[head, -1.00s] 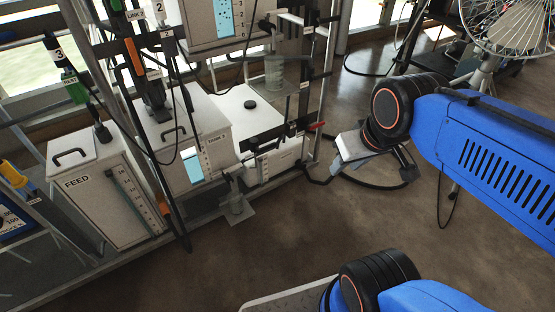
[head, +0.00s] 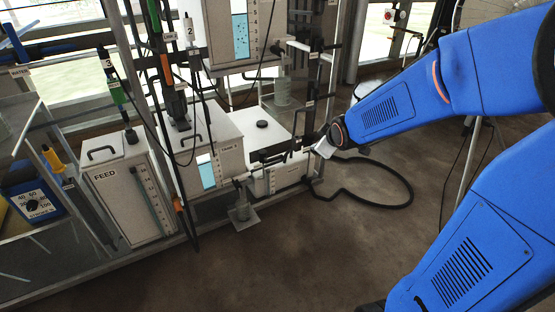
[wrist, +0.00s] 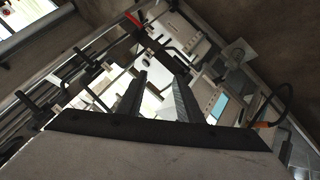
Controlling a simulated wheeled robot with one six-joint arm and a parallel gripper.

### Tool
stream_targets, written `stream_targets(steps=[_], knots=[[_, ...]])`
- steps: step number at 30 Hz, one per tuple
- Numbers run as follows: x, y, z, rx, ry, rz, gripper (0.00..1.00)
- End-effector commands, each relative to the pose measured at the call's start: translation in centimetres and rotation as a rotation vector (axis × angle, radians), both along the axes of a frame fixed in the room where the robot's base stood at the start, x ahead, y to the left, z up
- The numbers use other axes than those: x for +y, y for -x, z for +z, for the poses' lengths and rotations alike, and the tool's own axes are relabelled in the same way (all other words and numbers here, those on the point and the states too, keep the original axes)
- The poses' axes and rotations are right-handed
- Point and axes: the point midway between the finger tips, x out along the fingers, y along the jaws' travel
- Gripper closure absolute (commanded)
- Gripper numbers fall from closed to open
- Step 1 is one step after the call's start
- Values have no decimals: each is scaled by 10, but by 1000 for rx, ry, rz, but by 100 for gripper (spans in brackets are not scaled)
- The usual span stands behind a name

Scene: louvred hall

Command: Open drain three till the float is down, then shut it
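My gripper (head: 325,148) reaches to the right end of the dark pipework in front of a low white tank (head: 287,178); its fingertips are hard to make out there. In the wrist view my gripper (wrist: 160,80) has its two dark fingers apart, with nothing held between them. A red lever (wrist: 133,18) shows beyond the fingers in the wrist view, apart from them. Which valve is drain three cannot be read. A blue sight window (head: 206,173) shows on the middle tank (head: 228,145). Another blue window (head: 240,36) is on the upper tank. No float can be made out clearly.
The white FEED tank (head: 128,200) stands at the left. A tag marked 3 (head: 108,64) hangs above it beside a green-handled fitting. A small cup on a plate (head: 242,214) sits below the tanks. A black hose (head: 385,200) loops on the floor; the front floor is clear.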

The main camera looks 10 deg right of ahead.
Motion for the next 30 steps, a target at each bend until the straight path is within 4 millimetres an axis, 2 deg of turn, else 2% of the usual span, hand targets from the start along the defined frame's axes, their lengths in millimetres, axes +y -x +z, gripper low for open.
stream_targets(steps=[1, 6, 15, 21, 30], knots=[[1, -14, -10, -14, 23, 28, 67], [6, -59, -34, -94, 109, 130, 67], [19, -122, -84, -241, 254, 294, 67], [29, -152, -121, -346, 346, 389, 67], [44, -179, -181, -511, 475, 500, 67]])
